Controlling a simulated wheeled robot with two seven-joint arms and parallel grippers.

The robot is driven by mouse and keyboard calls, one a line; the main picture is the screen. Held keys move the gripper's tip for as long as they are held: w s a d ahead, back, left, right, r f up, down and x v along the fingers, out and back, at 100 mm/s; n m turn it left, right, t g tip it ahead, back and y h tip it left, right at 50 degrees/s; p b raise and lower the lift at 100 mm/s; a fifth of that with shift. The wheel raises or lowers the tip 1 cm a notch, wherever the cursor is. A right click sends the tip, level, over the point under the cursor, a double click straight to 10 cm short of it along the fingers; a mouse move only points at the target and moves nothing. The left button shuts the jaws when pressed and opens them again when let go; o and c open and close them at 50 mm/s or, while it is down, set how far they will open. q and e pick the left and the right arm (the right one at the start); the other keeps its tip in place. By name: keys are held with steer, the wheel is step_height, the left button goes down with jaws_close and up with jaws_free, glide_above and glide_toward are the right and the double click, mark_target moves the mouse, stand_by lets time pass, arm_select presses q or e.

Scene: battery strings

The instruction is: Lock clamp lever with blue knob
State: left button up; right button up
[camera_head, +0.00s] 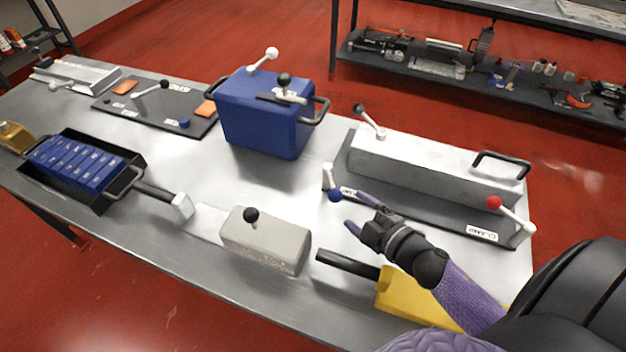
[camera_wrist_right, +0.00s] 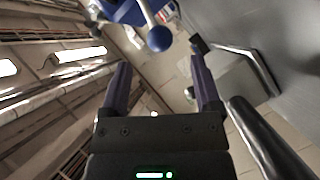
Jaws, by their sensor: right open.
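The clamp lever (camera_head: 328,175) with the blue knob (camera_head: 335,195) stands at the left end of the dark clamp base, with its knob low and towards the front. My right gripper (camera_head: 356,212) is open and empty just right of the blue knob, with a small gap seeming to remain. In the right wrist view a blue ball knob (camera_wrist_right: 159,39) lies ahead of the open fingers (camera_wrist_right: 160,85), not between them. My left gripper is not in view.
A long grey metal block (camera_head: 420,165) sits on the clamp base, with a red-knob lever (camera_head: 494,203) at its right end. A yellow tool (camera_head: 405,297) with a black handle lies below my right arm. A blue box (camera_head: 262,120) and a beige block (camera_head: 262,243) stand to the left.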

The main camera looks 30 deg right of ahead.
mark_target(340, 200)
steer(key=shift+x, duration=0.9)
steer(key=b+x, duration=0.2)
steer(key=x, duration=0.4)
steer(key=shift+a, duration=0.15)
steer(key=shift+w+a, duration=0.1)
steer(key=shift+w, duration=0.35)
jaws_close()
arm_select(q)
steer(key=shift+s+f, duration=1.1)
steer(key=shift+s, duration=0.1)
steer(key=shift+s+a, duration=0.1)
